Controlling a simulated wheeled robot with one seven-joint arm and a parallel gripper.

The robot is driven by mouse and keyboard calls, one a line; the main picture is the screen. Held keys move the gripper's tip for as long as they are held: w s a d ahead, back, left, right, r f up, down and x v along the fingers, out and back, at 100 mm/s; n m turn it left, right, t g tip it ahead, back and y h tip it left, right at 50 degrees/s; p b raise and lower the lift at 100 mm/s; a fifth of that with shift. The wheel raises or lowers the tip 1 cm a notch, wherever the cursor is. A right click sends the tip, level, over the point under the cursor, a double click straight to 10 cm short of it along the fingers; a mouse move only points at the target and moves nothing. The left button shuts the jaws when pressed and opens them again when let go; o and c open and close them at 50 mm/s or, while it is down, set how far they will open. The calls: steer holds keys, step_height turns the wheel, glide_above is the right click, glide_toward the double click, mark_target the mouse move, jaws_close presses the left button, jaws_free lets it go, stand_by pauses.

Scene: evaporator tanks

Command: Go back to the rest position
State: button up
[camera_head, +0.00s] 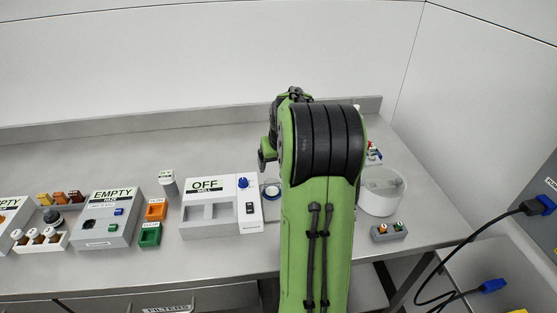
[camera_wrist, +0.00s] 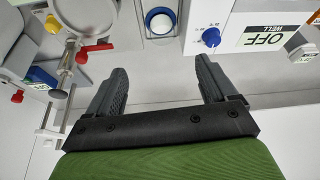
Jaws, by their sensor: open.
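My gripper (camera_wrist: 155,88) shows in the wrist view with its two dark fingers spread wide apart. Nothing is between the fingers. Past the fingertips are a round white cap with a blue ring (camera_wrist: 160,21) and a grey-white unit with a blue knob (camera_wrist: 211,37) and a sign reading OFF. In the head view my green arm stands in the middle and hides the fingers and part of the bench behind it.
The steel bench (camera_head: 214,258) runs along the wall. On it are the OFF unit (camera_head: 209,226), the EMPTY unit (camera_head: 103,229), orange (camera_head: 156,209) and green (camera_head: 149,235) trays, a white vessel (camera_head: 382,192) and a small button box (camera_head: 389,232). Cables with blue plugs (camera_head: 493,286) hang at right.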

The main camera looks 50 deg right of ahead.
steer(key=shift+d, duration=0.1)
stand_by(0.4)
steer(key=s+a+r+n, duration=0.15)
steer(key=a+r, duration=0.25)
steer(key=a, duration=0.5)
steer(key=s+a+r+n, duration=0.15)
steer(key=a+r, duration=0.25)
steer(key=a, duration=0.6)
steer(key=s+a+n+t+y, duration=0.1)
steer(key=s+a+n+y, duration=0.1)
steer(key=s+a, duration=1.1)
steer(key=shift+s+f+n+t+y, duration=0.3)
steer(key=shift+s+f+n+t, duration=0.1)
steer(key=shift+s+n, duration=0.45)
steer(key=shift+r, duration=0.1)
